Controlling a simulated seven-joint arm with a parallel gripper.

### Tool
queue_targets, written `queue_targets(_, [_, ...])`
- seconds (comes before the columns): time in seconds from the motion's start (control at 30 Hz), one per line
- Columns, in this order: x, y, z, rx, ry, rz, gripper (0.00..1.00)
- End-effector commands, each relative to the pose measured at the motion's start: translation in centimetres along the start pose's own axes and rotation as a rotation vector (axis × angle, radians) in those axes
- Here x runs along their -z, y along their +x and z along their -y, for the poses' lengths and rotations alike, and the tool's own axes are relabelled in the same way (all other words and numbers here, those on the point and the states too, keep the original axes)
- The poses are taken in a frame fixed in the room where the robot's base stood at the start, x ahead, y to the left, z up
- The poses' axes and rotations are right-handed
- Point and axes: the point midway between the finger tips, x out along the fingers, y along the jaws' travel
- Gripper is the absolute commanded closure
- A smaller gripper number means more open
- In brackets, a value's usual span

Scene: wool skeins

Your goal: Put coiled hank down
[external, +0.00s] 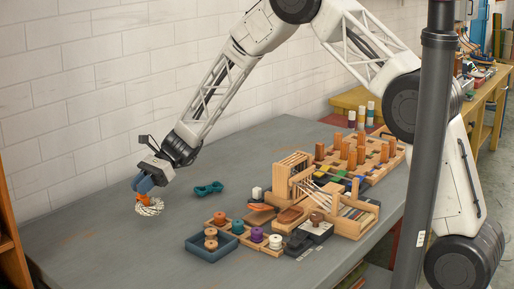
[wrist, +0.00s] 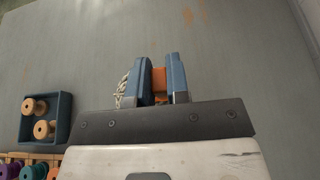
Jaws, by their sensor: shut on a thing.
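The coiled hank (external: 149,207), pale with dark lines, is directly below my gripper (external: 142,193) at the left of the table in the external view. My gripper's blue fingers are closed around an orange part that meets the hank. In the wrist view, my gripper (wrist: 158,75) has this orange part between its fingers, and a bit of the pale hank (wrist: 122,90) shows beside the left finger. The rest of the hank is hidden there. I cannot tell whether the hank touches the table.
A teal twisted skein (external: 208,188) lies to the right. A blue tray (external: 209,252) with wooden spools stands nearer the front, beside a row of coloured spools. Wooden racks with pegs (external: 360,155) fill the right side. The grey table (external: 95,235) around the gripper is clear.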

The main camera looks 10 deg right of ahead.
Motion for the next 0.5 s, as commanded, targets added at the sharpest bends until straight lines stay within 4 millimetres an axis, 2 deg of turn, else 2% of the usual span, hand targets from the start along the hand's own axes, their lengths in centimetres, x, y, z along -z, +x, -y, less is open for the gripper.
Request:
queue_targets(0.13, [0.5,0.2,0.0,0.0,0.001,0.0,1.0])
queue_targets(0.5, [3.4,1.4,0.0,0.0,0.001,0.0,1.0])
